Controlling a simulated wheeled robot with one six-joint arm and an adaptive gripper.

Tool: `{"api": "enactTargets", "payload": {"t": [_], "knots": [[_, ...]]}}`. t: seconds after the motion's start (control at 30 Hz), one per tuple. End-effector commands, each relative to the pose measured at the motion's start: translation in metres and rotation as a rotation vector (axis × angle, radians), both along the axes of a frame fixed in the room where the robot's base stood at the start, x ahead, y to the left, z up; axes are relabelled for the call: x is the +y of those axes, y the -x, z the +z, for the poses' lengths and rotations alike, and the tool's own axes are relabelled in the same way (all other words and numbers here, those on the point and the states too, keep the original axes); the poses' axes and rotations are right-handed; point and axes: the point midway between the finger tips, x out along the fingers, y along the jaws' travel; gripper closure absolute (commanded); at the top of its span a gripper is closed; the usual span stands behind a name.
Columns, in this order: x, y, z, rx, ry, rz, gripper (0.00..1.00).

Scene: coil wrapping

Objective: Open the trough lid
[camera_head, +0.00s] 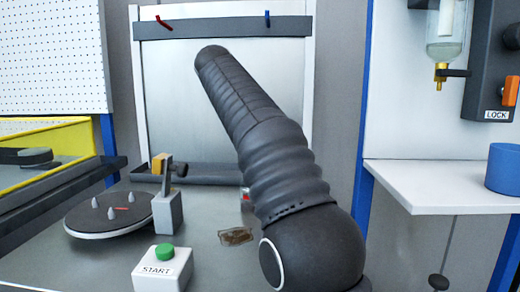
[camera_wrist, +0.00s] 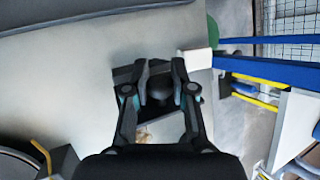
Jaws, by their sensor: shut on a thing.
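My gripper (camera_wrist: 160,75) shows in the middle of the wrist view, its two dark fingers drawn in around a dark, rounded, knob-like piece (camera_wrist: 160,88). The piece is mostly hidden between the fingers. A pale grey flat surface (camera_wrist: 75,75) lies behind them; I cannot tell whether it is the trough lid. I cannot pick out the trough lid with certainty in either view.
A dark turntable (camera_head: 108,219) with pale pegs and a START box (camera_head: 162,268) with a green button stand on the grey table at left. A yellow frame (camera_head: 50,138) is at far left. A white shelf (camera_head: 445,185) with a blue cylinder (camera_head: 505,168) is at right.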

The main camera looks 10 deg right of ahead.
Motion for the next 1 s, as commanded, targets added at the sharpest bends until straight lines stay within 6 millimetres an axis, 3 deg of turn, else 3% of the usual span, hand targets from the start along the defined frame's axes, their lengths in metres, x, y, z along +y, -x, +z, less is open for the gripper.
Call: {"api": "enactTargets", "payload": {"t": [0.07, 0.1, 0.2, 0.57, 1.0], "knots": [[0.000, -0.001, 0.000, -0.002, 0.001, 0.001, 1.00], [0.000, -0.001, 0.000, -0.002, 0.001, 0.001, 0.71], [0.000, -0.001, 0.000, -0.002, 0.001, 0.001, 0.51], [0.002, 0.000, 0.002, -0.001, 0.001, 0.002, 0.51], [0.016, 0.008, 0.026, -0.002, 0.000, 0.002, 0.51]]}}
